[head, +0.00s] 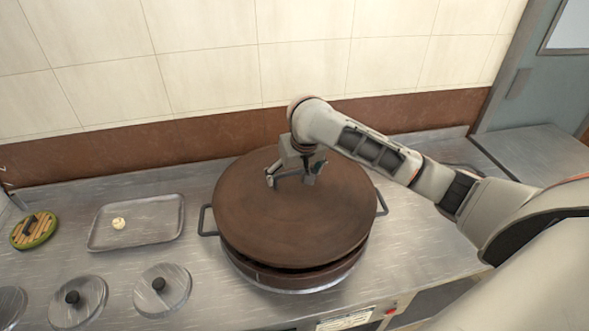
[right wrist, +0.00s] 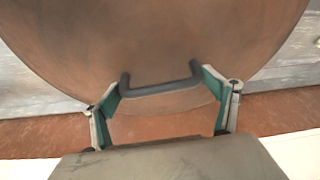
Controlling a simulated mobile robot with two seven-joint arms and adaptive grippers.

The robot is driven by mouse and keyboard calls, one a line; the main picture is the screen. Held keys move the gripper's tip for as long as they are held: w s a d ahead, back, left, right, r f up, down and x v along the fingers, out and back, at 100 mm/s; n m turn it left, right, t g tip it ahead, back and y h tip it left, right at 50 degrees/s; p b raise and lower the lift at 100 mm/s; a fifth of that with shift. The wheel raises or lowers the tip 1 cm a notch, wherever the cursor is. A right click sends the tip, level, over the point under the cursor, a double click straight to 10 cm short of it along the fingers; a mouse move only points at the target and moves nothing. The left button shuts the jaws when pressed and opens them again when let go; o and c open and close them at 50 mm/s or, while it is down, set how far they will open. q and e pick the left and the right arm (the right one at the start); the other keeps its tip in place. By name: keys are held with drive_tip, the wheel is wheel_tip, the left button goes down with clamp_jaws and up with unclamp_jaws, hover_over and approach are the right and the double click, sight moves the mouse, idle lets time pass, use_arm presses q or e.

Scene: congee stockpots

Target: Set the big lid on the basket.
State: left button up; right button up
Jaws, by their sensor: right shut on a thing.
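The big lid (head: 290,225) is a wide brown disc in the middle of the head view, over a round vessel. It fills much of the right wrist view (right wrist: 160,40), where its dark bar handle (right wrist: 160,88) shows. My right gripper (head: 292,181) is shut on this handle near the lid's far side. The basket (head: 292,279) shows only as a brown band under the lid's front edge, with a dark gap between them. The lid hides its inside. My left gripper is not in view.
Loop handles (head: 207,221) stick out at both sides. The tiled wall stands close behind.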

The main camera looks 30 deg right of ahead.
sight(294, 183)
drive_tip(key=shift+f, duration=1.85)
drive_tip(key=shift+f, duration=0.6)
drive_tip(key=o, duration=1.8)
drive_tip(key=shift+s, duration=0.1)
